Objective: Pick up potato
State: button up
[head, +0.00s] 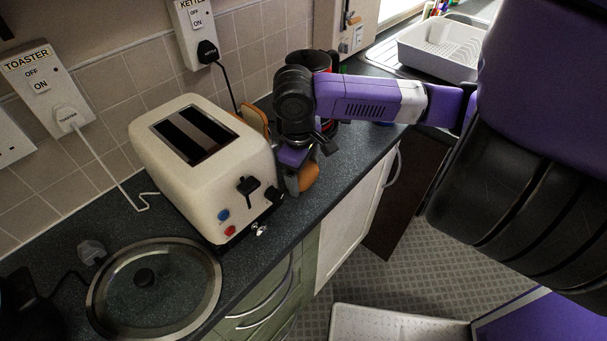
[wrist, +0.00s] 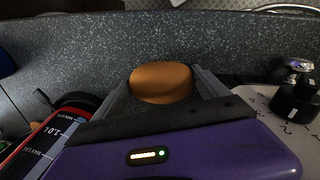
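The potato is orange-brown and rounded. In the wrist view the potato (wrist: 160,82) lies between the two grey fingers of my gripper (wrist: 161,86), one finger close along each side. In the head view the potato (head: 308,177) shows just below my gripper (head: 303,160), over the counter near its front edge, partly hidden by the fingers. The fingers stand about as far apart as the potato is wide. I cannot tell whether they press on it, or whether it rests on the counter.
A cream toaster (head: 190,165) stands close left of my gripper. A black and red kettle (head: 322,60) is behind my arm, and its side shows in the wrist view (wrist: 50,135). A glass lid (head: 150,290) lies at the counter's near end. A dish rack (head: 440,48) is at the back.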

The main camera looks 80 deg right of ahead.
aim_at(305, 170)
jog(key=c, duration=1)
jog(key=shift+o, duration=0.2)
jog(key=shift+r, duration=0.1)
notch_tip(305, 170, up, 20)
jog(key=shift+p, duration=0.3)
